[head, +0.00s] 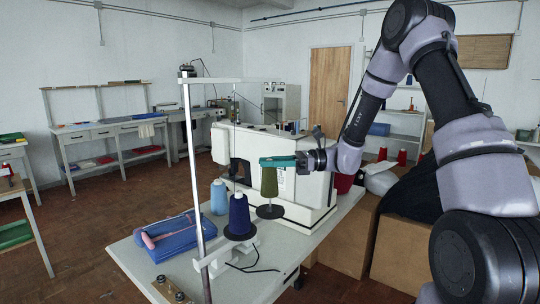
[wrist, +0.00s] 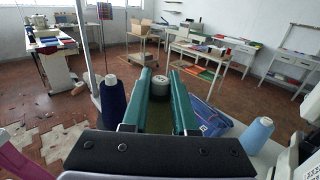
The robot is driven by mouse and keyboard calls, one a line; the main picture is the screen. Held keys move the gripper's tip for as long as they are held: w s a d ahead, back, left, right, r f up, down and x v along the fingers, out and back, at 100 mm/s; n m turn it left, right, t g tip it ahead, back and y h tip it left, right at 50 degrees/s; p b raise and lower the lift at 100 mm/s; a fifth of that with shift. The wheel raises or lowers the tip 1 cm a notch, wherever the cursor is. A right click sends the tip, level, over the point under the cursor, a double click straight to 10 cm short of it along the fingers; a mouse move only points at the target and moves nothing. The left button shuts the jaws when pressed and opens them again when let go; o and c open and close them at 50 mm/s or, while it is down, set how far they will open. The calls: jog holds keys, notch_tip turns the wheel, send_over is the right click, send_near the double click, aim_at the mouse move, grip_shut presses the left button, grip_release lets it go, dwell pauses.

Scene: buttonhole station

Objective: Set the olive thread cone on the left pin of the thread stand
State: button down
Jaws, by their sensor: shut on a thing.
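The olive thread cone (head: 269,183) hangs upright from my gripper (head: 268,162), whose teal fingers are shut on its top. In the wrist view it sits between the fingers (wrist: 159,82), mostly hidden. The thread stand (head: 194,175) has a tall pale pole and black discs at the table's front. A navy cone (head: 239,215) stands on one disc; it also shows in the wrist view (wrist: 113,103). A bare black disc (head: 270,212) with a short thin pin shows just below the olive cone in the head view. I cannot tell their exact alignment or gap.
A white sewing machine (head: 300,180) stands close behind my gripper. A light blue cone (head: 219,197) stands behind the navy one. A blue folded cloth or pouch (head: 172,238) with a pink item lies left. A black cord (head: 252,268) lies at the front.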

aim_at(271, 178)
jog(key=shift+f, duration=1.9)
jog(key=shift+f, duration=0.55)
jog(key=c, duration=0.6)
grip_release()
jog(key=shift+d, duration=0.1)
jog(key=d, duration=0.3)
jog(key=w+d, duration=0.1)
jog(key=d, duration=0.6)
jog(key=shift+w+d, duration=0.25)
jog(key=shift+d, duration=0.05)
jog(key=s+d+r+n+t+h, duration=0.3)
jog(key=s+d+r+n+h, duration=0.1)
jog(key=s+r+h, duration=0.1)
jog(key=s+d+r+n+t+h, duration=0.3)
jog(key=s+d+r+n+h, duration=0.1)
jog(key=s+r, duration=0.4)
jog(key=s+d+r+n+t+h, duration=0.3)
jog(key=s+d+r+n+h, duration=0.1)
jog(key=s+d+r+h, duration=0.2)
jog(key=shift+s+d+r+t+h, duration=0.1)
jog(key=shift+s+r+t+h, duration=0.1)
jog(key=shift+s+r, duration=0.25)
jog(key=shift+s+r+t+h, duration=0.2)
jog(key=shift+s+r, duration=0.05)
jog(key=shift+s, duration=0.35)
